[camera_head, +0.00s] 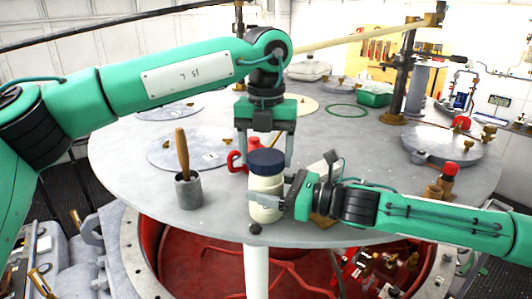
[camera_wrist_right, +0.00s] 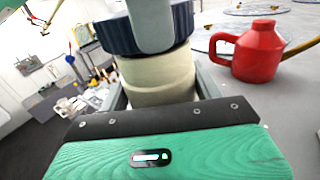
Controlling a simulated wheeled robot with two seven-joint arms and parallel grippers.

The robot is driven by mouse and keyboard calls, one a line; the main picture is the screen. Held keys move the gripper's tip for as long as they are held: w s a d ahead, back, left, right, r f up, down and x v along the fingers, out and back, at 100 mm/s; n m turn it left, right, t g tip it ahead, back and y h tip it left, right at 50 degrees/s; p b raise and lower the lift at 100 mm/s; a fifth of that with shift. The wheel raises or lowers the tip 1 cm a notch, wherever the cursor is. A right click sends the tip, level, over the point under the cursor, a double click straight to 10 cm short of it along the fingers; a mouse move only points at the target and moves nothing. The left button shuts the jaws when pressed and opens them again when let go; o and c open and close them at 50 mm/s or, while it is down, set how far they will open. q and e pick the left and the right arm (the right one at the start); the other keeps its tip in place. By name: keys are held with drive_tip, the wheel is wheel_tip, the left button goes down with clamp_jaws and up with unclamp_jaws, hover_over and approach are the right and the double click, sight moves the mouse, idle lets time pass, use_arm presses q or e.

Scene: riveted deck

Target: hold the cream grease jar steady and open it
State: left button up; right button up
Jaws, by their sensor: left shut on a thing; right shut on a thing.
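The cream grease jar (camera_head: 265,184) stands upright near the front edge of the round grey table, with a dark blue ribbed lid (camera_head: 266,161) on it. My left gripper (camera_head: 266,155) comes down from above and is shut on the lid, one finger on each side. My right gripper (camera_head: 268,203) reaches in from the right and is shut on the jar's body. In the right wrist view the cream body (camera_wrist_right: 160,75) sits between my right fingers, and a grey finger of my left gripper covers part of the blue lid (camera_wrist_right: 112,36).
A red oil can (camera_head: 238,160) stands close behind the jar; it also shows in the right wrist view (camera_wrist_right: 258,52). A grey pot (camera_head: 188,190) with a wooden-handled tool stands to the left. A green tray (camera_head: 375,95) and a green ring (camera_head: 347,110) lie farther back. A red-lined opening lies below the front edge.

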sight(266, 155)
drive_tip(key=shift+f, duration=0.35)
use_arm(q)
drive_tip(key=shift+r, duration=2)
use_arm(e)
drive_tip(key=o, duration=2)
drive_tip(key=shift+c, duration=0.2)
use_arm(q)
drive_tip(key=shift+w, duration=0.15)
use_arm(e)
drive_tip(key=shift+w+r, duration=0.1)
drive_tip(key=shift+r, duration=0.05)
use_arm(q)
drive_tip(key=shift+f, duration=0.1)
